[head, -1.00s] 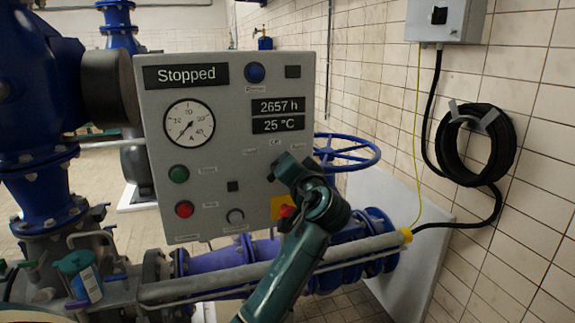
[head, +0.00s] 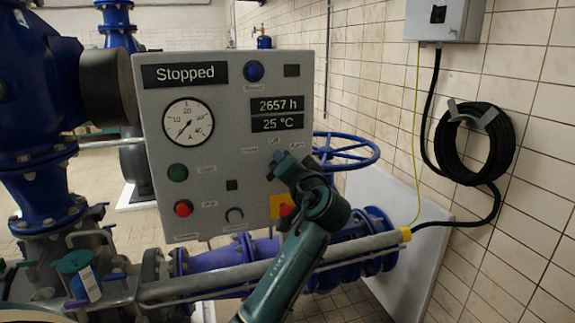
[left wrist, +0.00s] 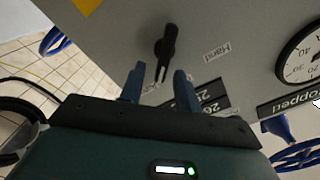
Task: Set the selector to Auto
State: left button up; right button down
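The grey control panel (head: 228,100) stands ahead in the head view, its display reading "Stopped". The selector (left wrist: 167,48) is a black lever on the panel face in the left wrist view, with a "Hand" label (left wrist: 217,50) beside it. Its narrow end points toward the digital readouts; I cannot tell for certain which label that is. In the head view my gripper hides the selector. My left gripper (left wrist: 158,85) has two blue fingers spread apart with nothing between them, just short of the lever. It also shows in the head view (head: 280,162). My right gripper is not in view.
A blue handwheel (head: 350,150) stands right of the panel.

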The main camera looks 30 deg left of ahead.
pick_arm(q)
jog(key=b+v, duration=0.3)
jog(key=v, duration=1)
jog(key=shift+f, duration=0.1)
jog(key=d+f+m+h, duration=0.2)
jog(key=f+h, duration=0.2)
jog(key=f, duration=0.5)
jog(key=s+d+f+m+t+h, duration=0.1)
jog(key=d+f+m+h, duration=0.15)
jog(key=f, duration=0.65)
jog(key=d+f+m+h, duration=0.15)
jog(key=f+h, duration=0.25)
jog(key=f, duration=0.5)
jog(key=s+d+f+n+g+h, duration=0.2)
jog(key=s+f+h, duration=0.4)
jog(key=s+f, duration=1.1)
jog(key=shift+s+d, duration=0.5)
jog(key=shift+s, duration=0.65)
jog(key=shift+h, duration=0.25)
